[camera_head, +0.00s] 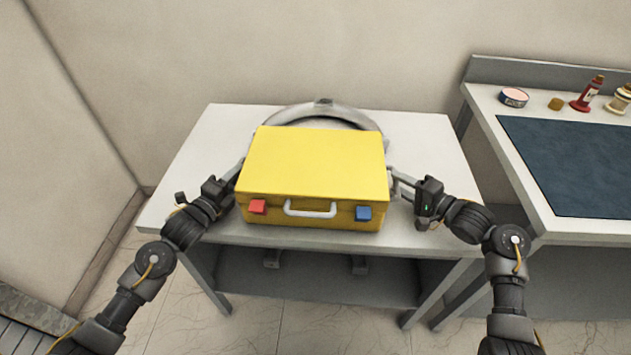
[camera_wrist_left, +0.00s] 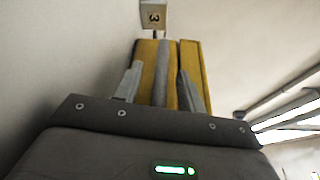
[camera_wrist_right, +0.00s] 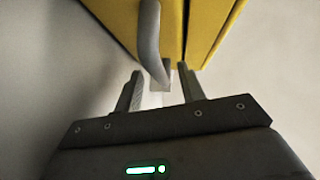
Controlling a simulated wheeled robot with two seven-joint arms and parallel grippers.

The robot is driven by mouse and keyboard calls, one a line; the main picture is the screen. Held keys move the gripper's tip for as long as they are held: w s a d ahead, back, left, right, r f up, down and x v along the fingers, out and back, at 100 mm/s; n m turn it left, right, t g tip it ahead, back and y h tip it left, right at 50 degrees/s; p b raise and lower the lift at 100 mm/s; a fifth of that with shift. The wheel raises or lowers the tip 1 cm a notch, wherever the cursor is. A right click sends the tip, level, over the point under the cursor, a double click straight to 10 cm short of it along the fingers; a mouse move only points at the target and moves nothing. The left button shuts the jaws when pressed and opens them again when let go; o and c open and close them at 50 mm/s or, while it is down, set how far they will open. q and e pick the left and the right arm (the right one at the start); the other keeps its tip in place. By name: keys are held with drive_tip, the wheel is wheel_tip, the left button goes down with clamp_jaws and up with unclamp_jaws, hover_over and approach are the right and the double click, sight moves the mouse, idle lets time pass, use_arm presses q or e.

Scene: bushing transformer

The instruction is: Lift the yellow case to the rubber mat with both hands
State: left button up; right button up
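The yellow case (camera_head: 315,165) sits on a white table, with a white front handle, a red latch and a blue latch. A grey side handle shows in the left wrist view (camera_wrist_left: 163,75) and another in the right wrist view (camera_wrist_right: 150,45). My left gripper (camera_head: 236,172) is at the case's left side, fingers apart on either side of the grey handle; I cannot tell whether they touch it. My right gripper (camera_head: 398,183) is at the right side, open, with the handle's end at its fingertips. The dark blue rubber mat (camera_head: 580,165) lies on the right-hand bench.
A grey ring-shaped part (camera_head: 322,108) stands behind the case on the white table (camera_head: 430,150). Along the bench's back are a round tin (camera_head: 514,97), a small brown cap (camera_head: 556,104), a red bottle (camera_head: 587,95) and a cream bottle (camera_head: 619,100). The mat is clear. A gap separates the tables.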

use_arm(q)
drive_tip(key=shift+x, duration=0.85)
use_arm(e)
drive_tip(key=shift+x, duration=0.9)
use_arm(q)
clamp_jaws()
use_arm(e)
clamp_jaws()
use_arm(q)
drive_tip(key=shift+r, duration=0.2)
use_arm(e)
drive_tip(key=shift+r, duration=0.25)
